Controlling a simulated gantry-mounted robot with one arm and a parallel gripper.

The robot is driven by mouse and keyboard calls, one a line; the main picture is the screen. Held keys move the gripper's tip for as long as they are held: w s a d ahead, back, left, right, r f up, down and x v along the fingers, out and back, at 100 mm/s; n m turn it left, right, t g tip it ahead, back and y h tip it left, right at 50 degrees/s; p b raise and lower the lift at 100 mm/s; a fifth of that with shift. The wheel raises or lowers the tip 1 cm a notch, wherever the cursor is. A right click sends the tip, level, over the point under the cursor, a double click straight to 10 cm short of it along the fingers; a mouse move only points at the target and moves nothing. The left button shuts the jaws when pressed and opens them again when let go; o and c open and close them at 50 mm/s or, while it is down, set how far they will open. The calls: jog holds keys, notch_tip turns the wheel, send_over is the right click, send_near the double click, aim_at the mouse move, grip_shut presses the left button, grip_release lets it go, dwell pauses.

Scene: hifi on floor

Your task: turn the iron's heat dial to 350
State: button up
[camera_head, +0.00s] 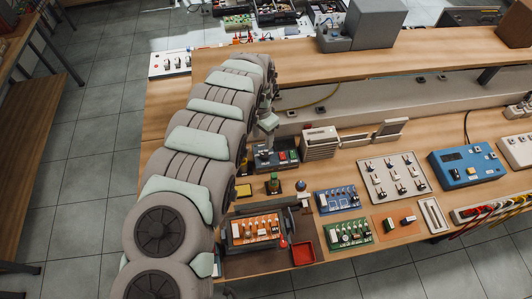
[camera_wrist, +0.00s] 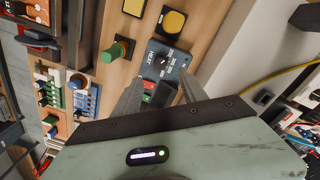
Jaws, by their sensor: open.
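The iron's station is a dark blue-grey box (camera_head: 277,157) on the bench, with red and green buttons. In the wrist view its face (camera_wrist: 150,75) carries the word HEAT and a small dark dial (camera_wrist: 163,61) with a light pointer mark. Numbers are printed beside the dial, too small to read surely, and I cannot tell the exact setting. My gripper (camera_wrist: 160,88) is open and empty. Its two fingers reach toward the station on either side of the buttons, apart from the dial. In the head view my gripper (camera_head: 268,124) is above the station's back.
A green knob (camera_wrist: 117,50) and a yellow button (camera_wrist: 172,21) stand close to the station. A raised shelf (camera_head: 410,65) runs behind.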

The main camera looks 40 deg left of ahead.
aim_at(264, 155)
jog(key=f, duration=0.6)
jog(key=shift+d+f, duration=0.3)
jog(key=shift+f, duration=0.05)
jog(key=shift+f+b, duration=0.55)
jog(key=shift+f, duration=1.15)
jog(key=shift+c, duration=0.2)
grip_shut()
